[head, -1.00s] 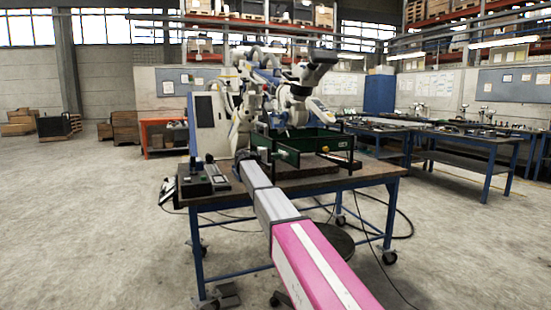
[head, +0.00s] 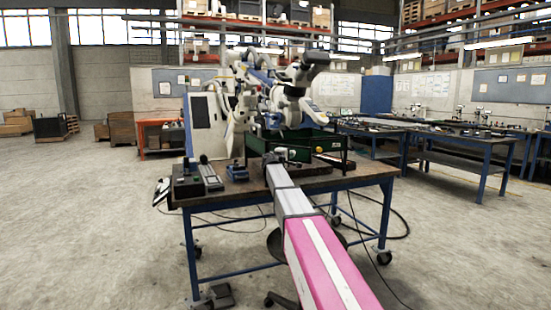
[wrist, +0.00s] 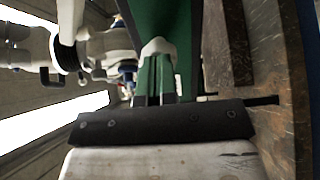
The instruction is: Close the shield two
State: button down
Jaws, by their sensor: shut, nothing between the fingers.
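My gripper is shut and empty, close to the green panel. I cannot tell whether it touches it. Which panel is shield two, and how far it stands open, I cannot tell.
Floor left of the bench is clear.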

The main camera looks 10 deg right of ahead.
aim_at(297, 153)
jog(key=w+d+n+t+y, duration=0.1)
jog(key=d+n+y, duration=0.1)
jog(key=w+d+n+t+y, duration=0.1)
jog(key=shift+w+d+t+y, duration=0.3)
jog(key=shift+d+y, duration=0.1)
jog(key=shift+w+d+n+t+y, duration=0.3)
jog(key=shift+w+d+n+y, duration=0.1)
jog(key=shift+w+d+y, duration=0.2)
jog(key=x, duration=1)
jog(key=shift+w+d, duration=0.3)
jog(key=shift+d, duration=0.05)
